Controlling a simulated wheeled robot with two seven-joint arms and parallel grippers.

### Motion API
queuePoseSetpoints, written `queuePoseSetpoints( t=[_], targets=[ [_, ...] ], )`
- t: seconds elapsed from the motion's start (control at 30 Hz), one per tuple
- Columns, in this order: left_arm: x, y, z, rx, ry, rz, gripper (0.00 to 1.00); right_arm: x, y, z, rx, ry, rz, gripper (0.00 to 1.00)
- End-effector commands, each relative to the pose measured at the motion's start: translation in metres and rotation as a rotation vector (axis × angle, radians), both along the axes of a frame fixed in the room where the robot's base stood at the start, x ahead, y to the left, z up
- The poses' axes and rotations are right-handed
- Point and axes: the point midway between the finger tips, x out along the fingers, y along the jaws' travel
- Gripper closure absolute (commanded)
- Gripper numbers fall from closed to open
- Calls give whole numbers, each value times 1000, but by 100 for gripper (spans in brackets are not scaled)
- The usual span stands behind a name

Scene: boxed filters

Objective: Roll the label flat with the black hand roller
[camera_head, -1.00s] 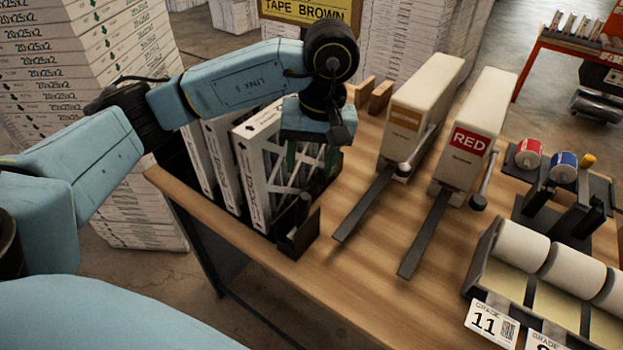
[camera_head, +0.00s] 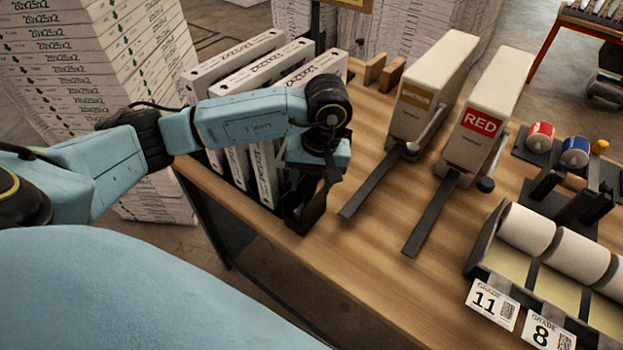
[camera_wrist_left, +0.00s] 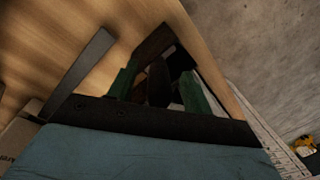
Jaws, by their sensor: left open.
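My left gripper (camera_head: 308,188) is at the near edge of the wooden table, pointing down over a small black holder (camera_head: 303,217). In the left wrist view its green-padded fingers (camera_wrist_left: 160,76) are apart. A dark upright piece (camera_wrist_left: 157,88) shows between them; it may be the black hand roller's handle, but it is too dark to be sure. I cannot tell whether the fingers touch it. The label to be rolled cannot be made out; the boxed filters (camera_head: 235,165) stand upright in a row just left of the gripper. My right gripper is not in view.
Two white tape dispensers with dark arms, one brown-labelled (camera_head: 425,95) and one red-labelled (camera_head: 487,110), stand right of the gripper. A rack of white rolls (camera_head: 527,228) is at the right. The table's front middle (camera_head: 370,270) is clear. Boxes are stacked (camera_head: 85,75) at the left.

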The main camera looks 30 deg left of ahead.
Motion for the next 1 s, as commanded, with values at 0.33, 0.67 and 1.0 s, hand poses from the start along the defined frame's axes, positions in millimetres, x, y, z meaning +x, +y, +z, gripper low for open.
queuePoseSetpoints(
  t=[0.33,0.67,1.0],
  targets=[
    [0,0,0,-1,1,0,83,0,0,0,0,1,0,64],
    [0,0,1,-1,-1,1,95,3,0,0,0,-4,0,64],
    [0,-3,6,-2,-1,0,98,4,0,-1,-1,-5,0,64]
  ],
)
